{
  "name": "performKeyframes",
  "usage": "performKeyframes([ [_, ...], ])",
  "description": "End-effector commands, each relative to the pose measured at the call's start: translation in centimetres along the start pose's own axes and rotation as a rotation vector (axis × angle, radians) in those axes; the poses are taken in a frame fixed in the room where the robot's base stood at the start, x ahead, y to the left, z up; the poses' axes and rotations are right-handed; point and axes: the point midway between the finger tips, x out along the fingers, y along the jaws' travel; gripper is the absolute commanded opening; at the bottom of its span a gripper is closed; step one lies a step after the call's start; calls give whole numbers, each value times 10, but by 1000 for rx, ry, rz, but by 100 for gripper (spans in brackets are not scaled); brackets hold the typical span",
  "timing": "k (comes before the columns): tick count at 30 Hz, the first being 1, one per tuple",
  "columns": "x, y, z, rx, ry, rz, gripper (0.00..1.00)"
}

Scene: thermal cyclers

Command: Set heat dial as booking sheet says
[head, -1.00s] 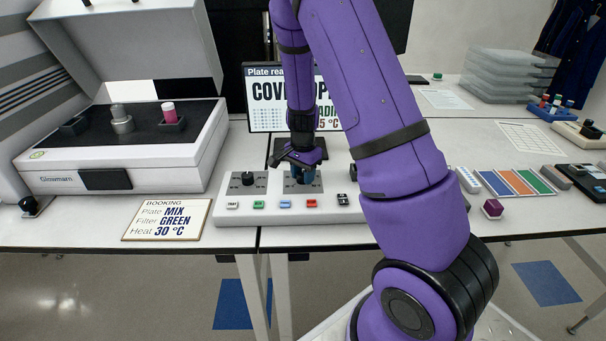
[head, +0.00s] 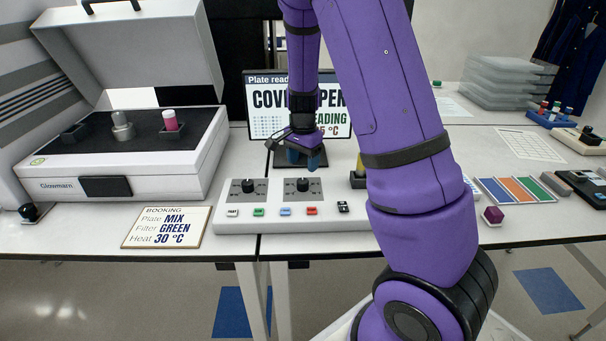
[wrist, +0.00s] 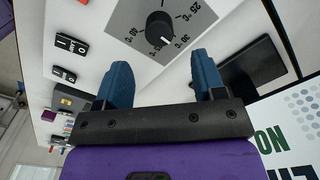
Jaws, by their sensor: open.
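The booking sheet (head: 168,227) lies left of the control panel and reads Plate MIX, Filter GREEN, Heat 30 °C. The white panel (head: 330,220) carries two black dials, a left dial (head: 248,186) and a right dial (head: 303,185). The wrist view shows a black dial (wrist: 160,28) on a grey plate with small degree marks.
Coloured buttons (head: 285,211) line the panel's front. The screen (head: 262,101) reads COVER OPEN and is partly hidden by my arm; its reading ends in 5 °C.

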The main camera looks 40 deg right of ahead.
Motion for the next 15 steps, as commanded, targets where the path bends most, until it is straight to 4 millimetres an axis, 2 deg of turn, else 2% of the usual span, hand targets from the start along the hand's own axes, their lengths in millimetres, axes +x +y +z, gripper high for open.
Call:
performKeyframes([
  [3,-19,-1,0,-2,1,-3,63],
  [6,-28,-1,0,0,1,-2,63],
  [15,-36,0,0,0,0,1,63],
])
